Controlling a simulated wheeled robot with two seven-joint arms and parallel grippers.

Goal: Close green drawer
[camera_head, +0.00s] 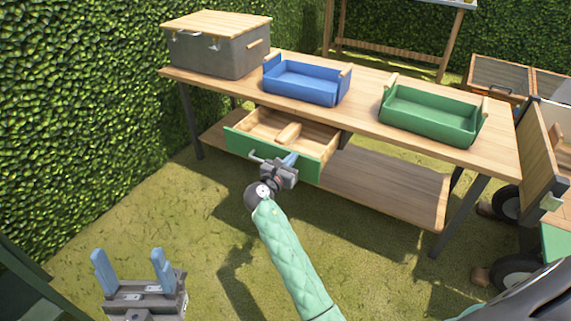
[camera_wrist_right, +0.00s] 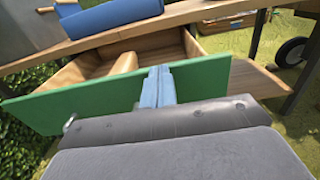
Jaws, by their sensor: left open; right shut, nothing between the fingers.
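The green drawer (camera_head: 252,146) under the wooden table stands pulled out, with its wooden inside showing. Its green front also shows in the right wrist view (camera_wrist_right: 85,101). A metal handle (camera_head: 262,160) is on the front and is partly hidden by my right gripper. My right gripper (camera_head: 290,160) is shut and empty, with its fingers at the drawer front. In the wrist view its blue fingertips (camera_wrist_right: 158,85) overlap the front's upper edge; whether they touch cannot be told. My left gripper (camera_head: 132,270) is open and empty over the grass at the lower left.
The wooden table (camera_head: 365,105) carries a grey box (camera_head: 215,52), a blue tray (camera_head: 304,86) and a green tray (camera_head: 430,120). A wheeled cart (camera_head: 545,160) stands at the right.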

